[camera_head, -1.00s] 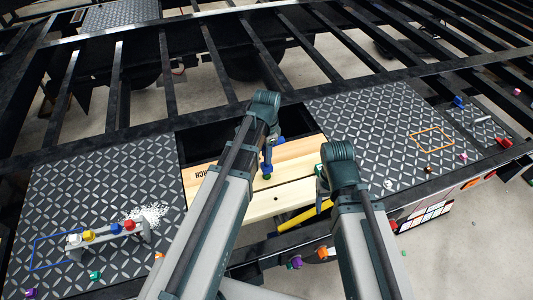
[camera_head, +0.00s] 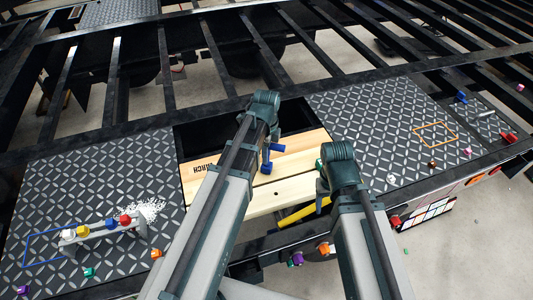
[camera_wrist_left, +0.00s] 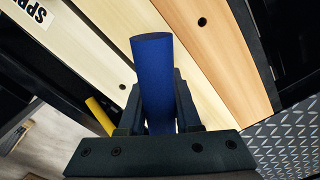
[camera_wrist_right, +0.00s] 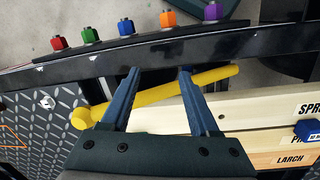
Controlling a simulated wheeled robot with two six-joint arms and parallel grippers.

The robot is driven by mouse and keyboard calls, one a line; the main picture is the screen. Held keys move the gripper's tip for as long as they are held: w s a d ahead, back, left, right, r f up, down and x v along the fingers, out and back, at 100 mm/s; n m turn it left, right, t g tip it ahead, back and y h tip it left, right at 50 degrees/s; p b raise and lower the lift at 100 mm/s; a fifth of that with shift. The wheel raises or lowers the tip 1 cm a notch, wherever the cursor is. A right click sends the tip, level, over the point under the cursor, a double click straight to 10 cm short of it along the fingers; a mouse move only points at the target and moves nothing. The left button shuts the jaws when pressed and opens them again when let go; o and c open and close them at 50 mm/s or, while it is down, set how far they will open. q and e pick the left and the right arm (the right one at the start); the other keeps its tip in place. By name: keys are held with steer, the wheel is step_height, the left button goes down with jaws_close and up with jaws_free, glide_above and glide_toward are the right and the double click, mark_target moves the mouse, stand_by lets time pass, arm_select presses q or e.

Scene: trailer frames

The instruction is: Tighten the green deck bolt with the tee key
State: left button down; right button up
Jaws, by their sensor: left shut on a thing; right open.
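My left gripper (camera_head: 266,142) is shut on a blue tee key (camera_head: 277,147), low over the pale wooden boards (camera_head: 228,198). In the left wrist view the blue bar (camera_wrist_left: 156,75) stands between the closed jaws. A blue part with a pale marking (camera_wrist_right: 308,130) shows at the right edge of the right wrist view. I see no green bolt at the key's lower end, where the key and arm block the view. My right gripper (camera_wrist_right: 158,72) is open. Its fingers are on either side of a yellow tool (camera_wrist_right: 165,96), not closed on it.
Red, green, blue, orange and purple bolts (camera_wrist_right: 212,11) stand along the near black rail (camera_wrist_right: 140,45). A rack of coloured pieces (camera_head: 105,231) and a green piece (camera_head: 88,272) are on the left tread plate (camera_head: 110,185). The right plate (camera_head: 370,110) is mostly clear.

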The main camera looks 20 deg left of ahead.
arm_select(q)
steer(key=m, duration=0.5)
steer(key=shift+m, duration=0.3)
steer(key=m, duration=0.5)
steer(key=shift+r, duration=0.2)
steer(key=shift+r+p, duration=2.35)
steer(key=shift+p, duration=0.2)
